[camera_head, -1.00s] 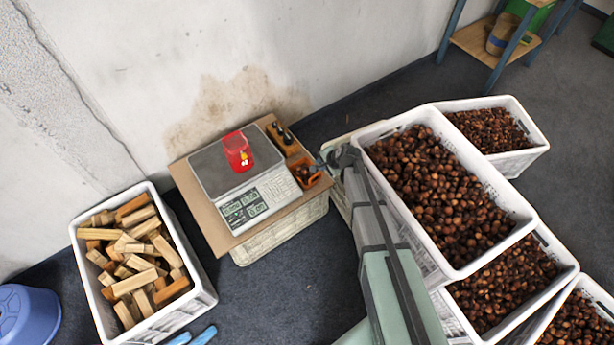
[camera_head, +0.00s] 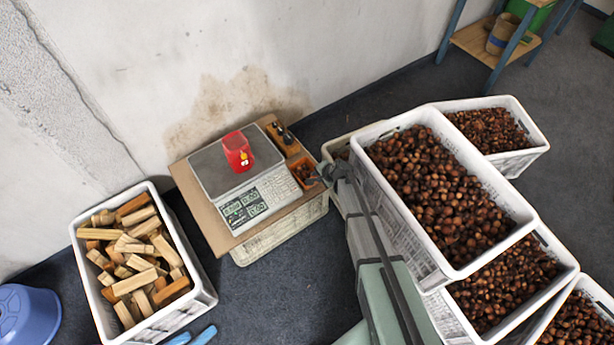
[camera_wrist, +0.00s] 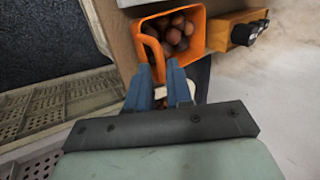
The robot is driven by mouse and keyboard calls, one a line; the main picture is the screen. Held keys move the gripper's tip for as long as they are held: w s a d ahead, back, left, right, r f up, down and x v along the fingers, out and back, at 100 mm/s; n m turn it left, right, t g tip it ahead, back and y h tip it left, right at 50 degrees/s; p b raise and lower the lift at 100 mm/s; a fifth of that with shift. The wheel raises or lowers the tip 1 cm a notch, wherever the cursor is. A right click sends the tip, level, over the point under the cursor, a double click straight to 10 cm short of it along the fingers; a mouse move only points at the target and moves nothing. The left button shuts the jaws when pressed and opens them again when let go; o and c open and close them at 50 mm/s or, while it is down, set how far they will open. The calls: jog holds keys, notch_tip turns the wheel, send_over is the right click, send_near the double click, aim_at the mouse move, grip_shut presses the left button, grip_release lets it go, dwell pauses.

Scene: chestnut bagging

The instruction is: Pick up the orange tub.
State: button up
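The orange tub (camera_head: 297,184) holds chestnuts and stands on the board beside the scale's right front corner. In the wrist view, the orange tub (camera_wrist: 199,48) shows its open top and a looped handle on its left side. My gripper (camera_wrist: 159,68) is open, its two blue fingers apart with a gap between them. The fingertips overlap the tub's near side and the handle's lower end in that view; I cannot tell whether they touch. In the head view, my gripper (camera_head: 322,172) is just right of the tub and partly hidden by the wrist.
A scale (camera_head: 246,200) carrying a red container (camera_head: 238,155) stands left of the tub. A wooden holder (camera_head: 282,136) with dark-topped items is behind it. Crates of chestnuts (camera_head: 451,275) stand to the right, close to my arm. A crate of wood blocks (camera_head: 205,290) is at left.

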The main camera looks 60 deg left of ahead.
jog(key=x, duration=0.4)
jog(key=shift+a+f, duration=0.15)
jog(key=shift+f, duration=0.05)
grip_shut()
